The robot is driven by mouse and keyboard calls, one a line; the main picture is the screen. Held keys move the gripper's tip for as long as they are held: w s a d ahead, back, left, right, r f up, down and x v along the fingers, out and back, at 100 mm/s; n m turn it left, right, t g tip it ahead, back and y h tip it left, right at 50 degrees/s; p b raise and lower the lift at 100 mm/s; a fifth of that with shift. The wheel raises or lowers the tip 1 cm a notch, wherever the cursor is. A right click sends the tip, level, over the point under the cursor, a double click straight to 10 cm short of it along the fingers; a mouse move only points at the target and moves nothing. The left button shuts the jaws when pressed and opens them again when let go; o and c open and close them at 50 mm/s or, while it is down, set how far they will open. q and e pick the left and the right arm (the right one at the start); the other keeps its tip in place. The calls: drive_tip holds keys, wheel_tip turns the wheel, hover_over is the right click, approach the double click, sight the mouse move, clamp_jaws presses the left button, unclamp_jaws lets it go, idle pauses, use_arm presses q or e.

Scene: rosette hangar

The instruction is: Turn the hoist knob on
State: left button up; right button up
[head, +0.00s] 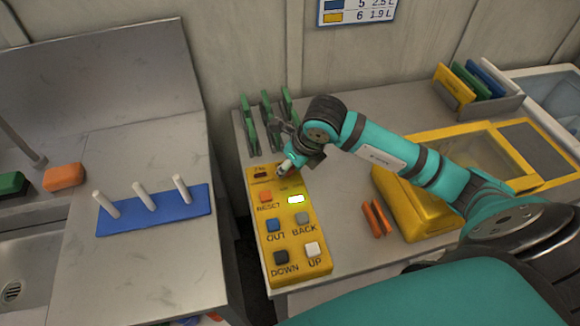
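A yellow hoist control panel (300,258) lies on the bench, with buttons labelled RESET, OUT, BACK, DOWN and UP. A small lamp (296,199) glows bright on it, beside the red RESET button (266,197). My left gripper is not in view.
A green rack (249,128) stands just behind the panel. Orange pieces (377,218) and a yellow case (410,205) lie to the right, under my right arm. A blue peg board (152,210) and an orange block (64,177) are on the left counter, across a gap.

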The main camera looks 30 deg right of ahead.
drive_tip(key=shift+r+m, duration=0.1)
drive_tip(key=shift+m, duration=0.3)
drive_tip(key=o, duration=1.1)
drive_tip(key=shift+o, duration=0.2)
drive_tip(key=v, duration=1.2)
drive_tip(key=shift+a, duration=0.1)
